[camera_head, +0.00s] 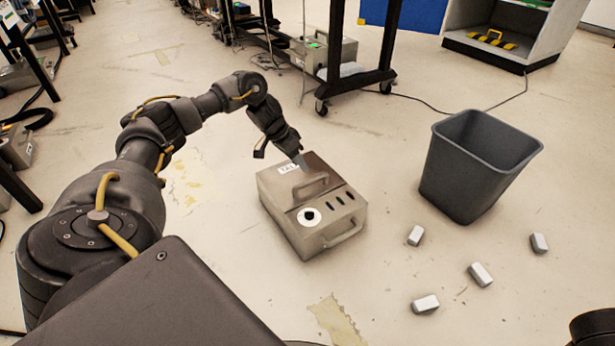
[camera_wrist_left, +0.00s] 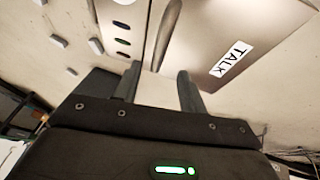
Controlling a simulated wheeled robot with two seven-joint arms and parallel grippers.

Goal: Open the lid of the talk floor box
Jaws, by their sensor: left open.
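The talk floor box (camera_head: 290,222) is a beige metal box on the floor in the middle of the head view. Its lid (camera_head: 325,165) carries a white TALK label and a raised bar handle (camera_head: 311,187), and looks shut. The front part has a round white-ringed socket and several dark slots. My left gripper (camera_head: 299,160) is over the far edge of the lid, near the label. In the left wrist view the left gripper (camera_wrist_left: 158,74) is open and empty; the lid handle (camera_wrist_left: 168,32) points toward the gap between its fingertips. Whether they touch the box is unclear.
A grey bin (camera_head: 470,170) stands right of the box. Several small white blocks (camera_head: 481,274) lie on the floor in front of the bin. A dark wheeled rack (camera_head: 365,75) stands behind the box. Bare floor surrounds the box.

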